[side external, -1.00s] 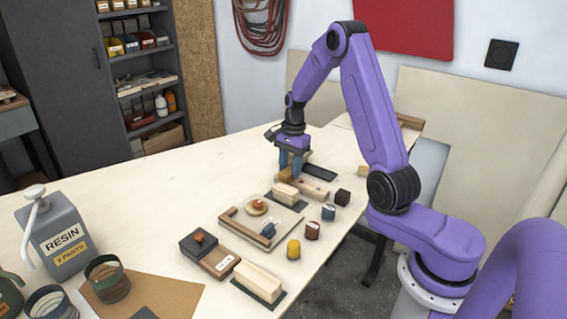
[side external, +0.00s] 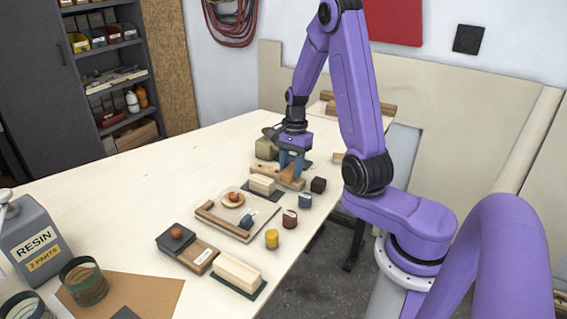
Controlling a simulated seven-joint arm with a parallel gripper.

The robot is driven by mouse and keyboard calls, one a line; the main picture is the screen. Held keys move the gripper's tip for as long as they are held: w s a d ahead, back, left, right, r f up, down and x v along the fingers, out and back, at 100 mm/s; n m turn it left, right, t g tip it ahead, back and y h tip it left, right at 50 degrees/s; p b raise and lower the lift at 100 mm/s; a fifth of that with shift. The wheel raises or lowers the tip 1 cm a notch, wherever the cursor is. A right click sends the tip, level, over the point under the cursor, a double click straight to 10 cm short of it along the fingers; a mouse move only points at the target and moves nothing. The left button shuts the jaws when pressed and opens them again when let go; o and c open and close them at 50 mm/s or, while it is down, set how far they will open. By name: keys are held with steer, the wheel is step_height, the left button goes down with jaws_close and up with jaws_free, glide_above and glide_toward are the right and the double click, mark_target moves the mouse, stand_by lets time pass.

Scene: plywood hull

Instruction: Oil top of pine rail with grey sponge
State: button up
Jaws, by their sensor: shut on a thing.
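The pine rail (side external: 273,176) lies on the pale work table at the foot of my gripper. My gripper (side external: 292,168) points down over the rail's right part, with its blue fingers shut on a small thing. A tan piece shows at the fingertips, but it is too small to tell whether it is the held thing or part of the rail. I cannot make out the grey sponge as such. I also cannot tell whether the held thing touches the rail's top.
Nearer are a pale block (side external: 262,184), a tray (side external: 264,212), small jars including a yellow one (side external: 271,239), and a resin jug (side external: 35,240). The table's left middle is clear.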

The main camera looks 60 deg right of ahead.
steer(key=shift+s, duration=1.85)
steer(key=shift+w, duration=8.05)
steer(key=shift+w+r, duration=0.2)
steer(key=shift+r, duration=0.4)
steer(key=shift+w+r, duration=0.15)
steer(key=shift+r, duration=3.3)
